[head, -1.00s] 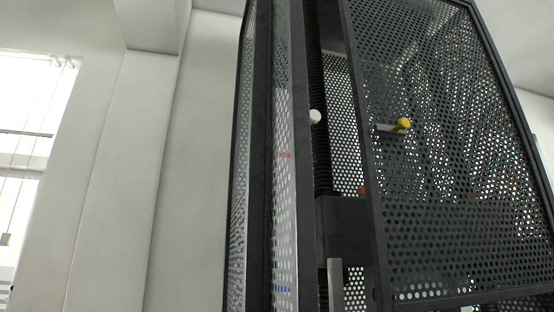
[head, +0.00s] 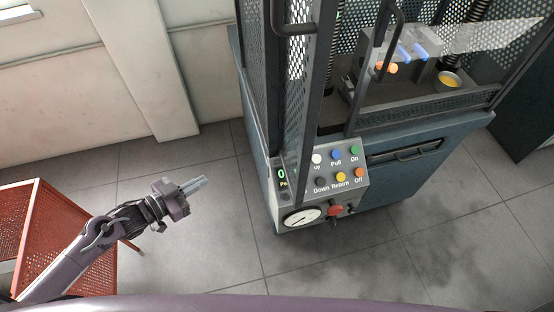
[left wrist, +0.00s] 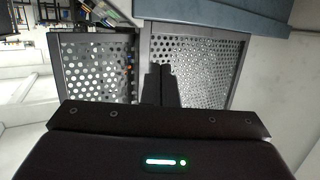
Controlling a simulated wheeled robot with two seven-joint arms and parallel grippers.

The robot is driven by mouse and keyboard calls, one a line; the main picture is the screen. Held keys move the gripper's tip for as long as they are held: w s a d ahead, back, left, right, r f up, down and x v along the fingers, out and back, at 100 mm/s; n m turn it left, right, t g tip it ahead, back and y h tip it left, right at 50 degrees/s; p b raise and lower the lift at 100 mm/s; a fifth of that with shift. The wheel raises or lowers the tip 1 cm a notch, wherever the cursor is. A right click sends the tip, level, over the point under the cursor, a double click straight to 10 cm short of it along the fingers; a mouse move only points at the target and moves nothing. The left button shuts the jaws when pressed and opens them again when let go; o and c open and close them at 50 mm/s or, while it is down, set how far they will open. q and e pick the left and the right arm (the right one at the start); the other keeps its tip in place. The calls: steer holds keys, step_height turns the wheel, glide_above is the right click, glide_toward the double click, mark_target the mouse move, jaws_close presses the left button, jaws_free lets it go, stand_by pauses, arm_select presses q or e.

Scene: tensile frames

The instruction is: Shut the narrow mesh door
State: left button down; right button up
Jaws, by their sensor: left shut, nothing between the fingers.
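The narrow mesh door (head: 308,88) is a tall dark-framed perforated panel at the left front of the test frame, with a dark handle (head: 279,22) near the top of the head view. It seems to stand out at an angle from the frame; how wide its gap is I cannot tell. My left gripper (head: 198,184) is shut and empty, left of the machine and apart from the door. In the left wrist view its fingers (left wrist: 160,84) show before two mesh panels, one at right (left wrist: 205,65) and one at left (left wrist: 90,65). My right gripper is out of view.
A control panel (head: 335,190) with coloured buttons, a gauge and a red knob juts below the doors. A second handle (head: 396,35) is to the right. Inside the machine is a yellow dish (head: 448,80). A red perforated stand (head: 75,240) is at left. Grey floor (head: 210,250) lies clear between.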

arm_select(q)
steer(key=s+d+r+m+g+h, duration=0.2)
steer(key=d+r+m+h, duration=0.15)
steer(key=r, duration=0.45)
steer(key=m+g+h, duration=0.3)
steer(key=g, duration=0.1)
glide_toward(297, 164)
steer(key=shift+n, duration=0.25)
steer(key=p+x, duration=0.4)
steer(key=x, duration=0.1)
steer(key=shift+d+r+p, duration=0.15)
steer(key=shift+p, duration=0.15)
steer(key=shift+w+d, duration=0.2)
steer(key=shift+d, duration=0.45)
steer(key=shift+d+f, duration=0.1)
steer(key=shift+f, duration=0.1)
steer(key=shift+w, duration=0.1)
